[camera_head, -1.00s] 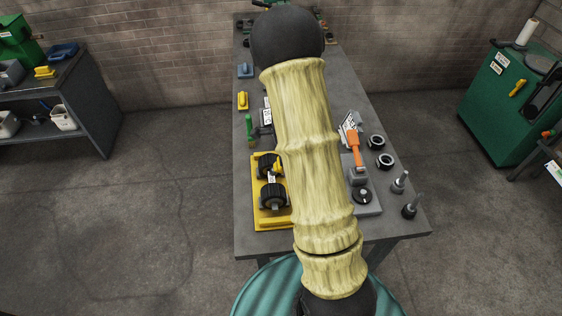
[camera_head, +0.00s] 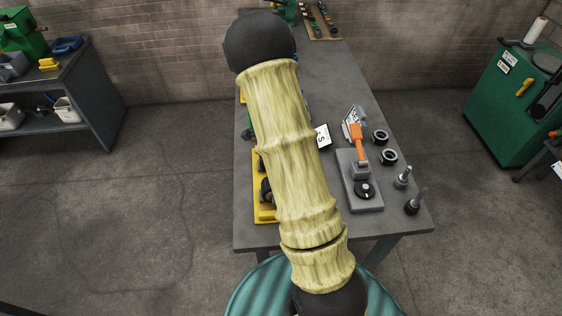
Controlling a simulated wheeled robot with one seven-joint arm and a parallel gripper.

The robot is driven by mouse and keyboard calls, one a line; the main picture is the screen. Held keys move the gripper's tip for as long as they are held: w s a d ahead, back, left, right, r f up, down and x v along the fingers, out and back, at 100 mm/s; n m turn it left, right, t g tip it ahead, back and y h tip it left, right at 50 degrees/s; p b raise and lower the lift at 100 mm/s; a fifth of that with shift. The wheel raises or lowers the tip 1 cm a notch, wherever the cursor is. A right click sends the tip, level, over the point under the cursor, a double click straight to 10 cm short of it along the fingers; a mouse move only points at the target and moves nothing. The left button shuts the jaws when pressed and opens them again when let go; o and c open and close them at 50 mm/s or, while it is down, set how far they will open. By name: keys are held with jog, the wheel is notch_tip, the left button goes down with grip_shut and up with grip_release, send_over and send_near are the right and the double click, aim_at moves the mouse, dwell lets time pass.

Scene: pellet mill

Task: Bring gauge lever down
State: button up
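The gauge's orange lever (camera_head: 356,138) is on a grey base (camera_head: 371,203) on the right side of the workbench. The lever runs from a grey block toward the back of the bench. A black round knob or dial (camera_head: 365,190) sits on the near part of the base. A white marked plate (camera_head: 352,121) stands behind the lever. My sleeved arm crosses the middle of the view, left of the gauge and apart from it in the picture. My gripper is not in view, so its opening cannot be seen.
Two black rings (camera_head: 380,137) and two upright plugs (camera_head: 403,178) stand right of the gauge. A yellow fixture (camera_head: 265,212) is partly hidden behind my arm. A white card (camera_head: 322,137) lies mid-bench. The bench's back right is largely clear.

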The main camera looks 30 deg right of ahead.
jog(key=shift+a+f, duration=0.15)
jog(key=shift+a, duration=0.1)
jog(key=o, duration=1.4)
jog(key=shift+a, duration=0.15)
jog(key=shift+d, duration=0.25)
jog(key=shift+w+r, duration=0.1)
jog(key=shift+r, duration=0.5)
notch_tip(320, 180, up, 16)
jog(key=b, duration=0.2)
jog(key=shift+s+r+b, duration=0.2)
jog(key=shift+b, duration=0.1)
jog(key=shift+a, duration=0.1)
